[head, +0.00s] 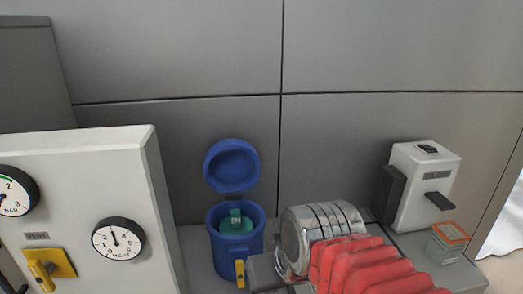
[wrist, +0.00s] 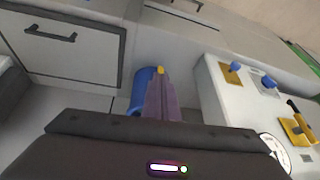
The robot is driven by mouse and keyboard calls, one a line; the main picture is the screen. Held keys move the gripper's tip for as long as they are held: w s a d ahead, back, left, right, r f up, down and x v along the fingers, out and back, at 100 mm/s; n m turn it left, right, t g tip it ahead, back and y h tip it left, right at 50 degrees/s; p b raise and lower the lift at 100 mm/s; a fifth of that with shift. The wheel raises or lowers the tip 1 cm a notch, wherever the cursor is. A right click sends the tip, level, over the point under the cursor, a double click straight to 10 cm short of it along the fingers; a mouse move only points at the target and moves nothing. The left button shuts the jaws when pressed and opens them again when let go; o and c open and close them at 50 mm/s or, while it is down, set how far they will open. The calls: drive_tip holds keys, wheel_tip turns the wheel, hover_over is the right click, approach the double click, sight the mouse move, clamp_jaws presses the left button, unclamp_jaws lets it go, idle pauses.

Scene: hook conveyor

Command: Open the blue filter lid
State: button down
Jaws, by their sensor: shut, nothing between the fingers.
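The blue filter (head: 220,262) stands upright on the counter in the head view, left of my arm. Its round blue lid (head: 231,163) is raised, standing up at the back with its hollow inside facing me. A teal insert (head: 236,224) with a small grey tab sits in the open housing.
A light panel (head: 75,175) with gauges and a yellow valve handle (head: 47,268) stands close on the left. A white device (head: 422,185) and a clear orange-rimmed container (head: 447,243) stand at the right. A grey wall (head: 180,60) is behind.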

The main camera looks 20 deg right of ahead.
drive_tip(key=w+d+r+m+g+y, duration=0.15)
drive_tip(key=w+r+y, duration=0.25)
drive_tip(key=w, duration=0.9)
drive_tip(key=w+d+r+m+y, duration=0.1)
drive_tip(key=w+r+m+y, duration=0.25)
drive_tip(key=w, duration=0.95)
drive_tip(key=w+d+f+t+y, duration=0.1)
drive_tip(key=w+d+t+y, duration=0.1)
drive_tip(key=w+d, duration=0.5)
drive_tip(key=w+d+f+t+y, duration=0.1)
drive_tip(key=w+d+t+y, duration=0.2)
drive_tip(key=d, duration=1)
drive_tip(key=w+y, duration=0.2)
drive_tip(key=w, duration=0.2)
drive_tip(key=shift+w+d+f+m, duration=0.2)
drive_tip(key=shift+w+d+m, duration=0.1)
drive_tip(key=shift+w+d, duration=0.05)
drive_tip(key=shift+a+t, duration=0.1)
drive_tip(key=shift+t, duration=0.15)
drive_tip(key=x, duration=1)
drive_tip(key=shift+r, duration=0.15)
drive_tip(key=shift+s, duration=0.1)
